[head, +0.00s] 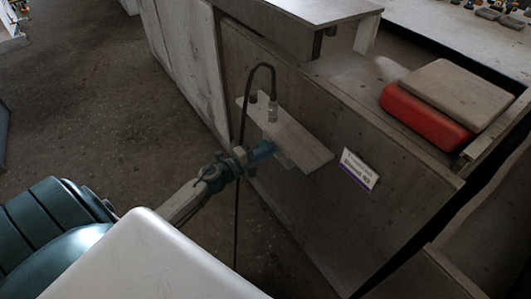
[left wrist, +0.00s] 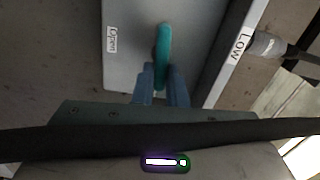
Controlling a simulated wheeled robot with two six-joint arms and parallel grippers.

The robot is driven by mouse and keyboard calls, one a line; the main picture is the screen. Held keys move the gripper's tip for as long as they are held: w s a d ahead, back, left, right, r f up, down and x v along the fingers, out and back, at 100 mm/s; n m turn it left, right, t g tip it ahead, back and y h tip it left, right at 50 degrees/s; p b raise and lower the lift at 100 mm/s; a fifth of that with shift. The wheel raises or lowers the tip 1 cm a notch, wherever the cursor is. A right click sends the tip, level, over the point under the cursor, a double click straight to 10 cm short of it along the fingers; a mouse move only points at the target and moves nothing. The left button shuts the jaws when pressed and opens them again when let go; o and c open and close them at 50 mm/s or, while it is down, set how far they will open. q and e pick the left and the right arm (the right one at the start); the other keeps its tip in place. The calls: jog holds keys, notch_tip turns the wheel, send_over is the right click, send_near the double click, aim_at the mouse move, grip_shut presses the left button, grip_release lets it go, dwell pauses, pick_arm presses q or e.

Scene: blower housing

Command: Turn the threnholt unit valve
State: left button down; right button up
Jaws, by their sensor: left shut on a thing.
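The valve handle (left wrist: 163,42) is a teal lever on a grey plate (left wrist: 128,65), with its long side running up and down in the left wrist view. A label (left wrist: 112,40) reading "Open" is on the plate to the left of the handle. My left gripper (left wrist: 161,74) is shut on the near end of the handle, one blue finger on each side. In the head view my left gripper (head: 268,150) reaches in under a pale board (head: 292,130) on the side of a wooden housing (head: 310,190); the board hides the handle there. My right gripper is not in view.
A dark hose (head: 243,115) arches over the board to a clear fitting (head: 273,112) and hangs down near my left wrist. A "Low" label (left wrist: 244,45) is on a pale strip beside the plate. A white sign (head: 359,170) is right of the board. A red box (head: 425,118) lies above.

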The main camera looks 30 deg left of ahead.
pick_arm(q)
jog(key=shift+f+m, duration=0.15)
jog(key=shift+m, duration=0.55)
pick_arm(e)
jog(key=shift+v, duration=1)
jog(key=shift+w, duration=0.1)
pick_arm(q)
jog(key=c, duration=1.5)
grip_release()
jog(key=shift+o, duration=0.2)
jog(key=shift+s+b, duration=0.1)
jog(key=shift+b, duration=0.2)
